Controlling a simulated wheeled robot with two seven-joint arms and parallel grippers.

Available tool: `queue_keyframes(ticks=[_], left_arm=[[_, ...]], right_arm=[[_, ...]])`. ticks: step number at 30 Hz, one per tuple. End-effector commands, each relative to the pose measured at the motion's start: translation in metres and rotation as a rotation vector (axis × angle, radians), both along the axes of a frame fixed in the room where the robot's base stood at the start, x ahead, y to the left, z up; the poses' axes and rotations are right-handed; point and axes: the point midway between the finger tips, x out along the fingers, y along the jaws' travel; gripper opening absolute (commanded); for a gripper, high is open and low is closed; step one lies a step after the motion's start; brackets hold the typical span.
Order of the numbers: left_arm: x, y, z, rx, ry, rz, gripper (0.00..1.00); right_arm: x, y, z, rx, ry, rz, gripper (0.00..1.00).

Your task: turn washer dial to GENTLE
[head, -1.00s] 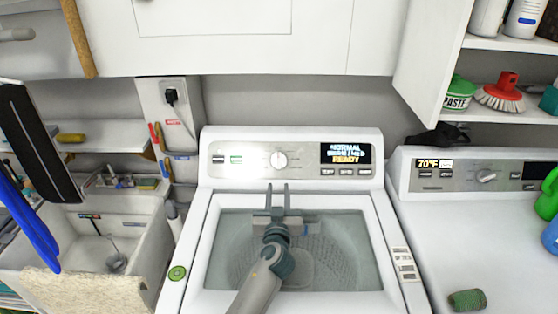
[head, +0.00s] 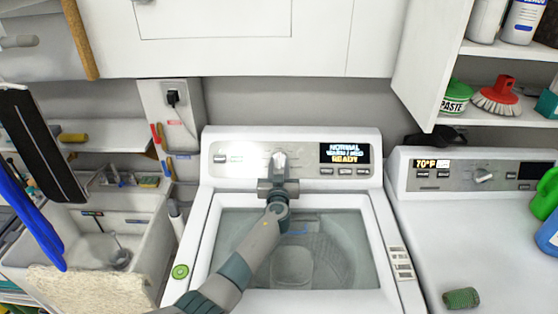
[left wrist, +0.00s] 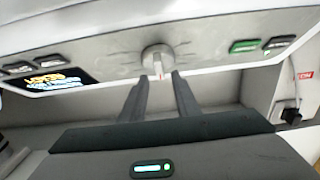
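The washer (head: 390,270) stands in the middle of the head view with its tub showing through the lid. Its control panel carries a dial, seen in the left wrist view as a round grey knob (left wrist: 157,58) with a red mark. In the head view the dial is mostly hidden by my gripper. The display (head: 345,153) reads NORMAL, WARM / MED, READY. My left gripper (head: 279,160) is at the dial. In the left wrist view its fingers (left wrist: 160,78) are apart, one on each side of the dial's lower part; I cannot tell whether they touch it. My right gripper is not in view.
A second machine (head: 470,230) stands to the right, with a green roll (head: 461,298) on top. A sink (head: 85,240) is at the left. Shelves (head: 500,118) with bottles and a brush hang at the upper right. White cabinets (head: 230,40) overhang the panel.

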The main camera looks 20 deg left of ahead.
Motion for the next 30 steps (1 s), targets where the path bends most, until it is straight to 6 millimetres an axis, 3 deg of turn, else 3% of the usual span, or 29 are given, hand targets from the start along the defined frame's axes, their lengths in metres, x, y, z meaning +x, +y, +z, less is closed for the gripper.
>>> queue_keyframes(ticks=[7,19,23,30], left_arm=[[0.017,0.005,0.000,0.001,0.000,0.000,0.29],[0.020,0.006,0.000,0.000,0.000,0.000,0.29],[0.019,0.006,0.000,0.000,0.000,0.000,0.00],[0.019,0.006,0.000,0.002,0.001,-0.002,0.00]], right_arm=[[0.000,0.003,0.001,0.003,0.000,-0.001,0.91],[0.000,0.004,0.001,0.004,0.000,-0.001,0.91],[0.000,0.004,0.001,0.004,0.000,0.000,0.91],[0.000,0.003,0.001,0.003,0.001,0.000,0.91]])
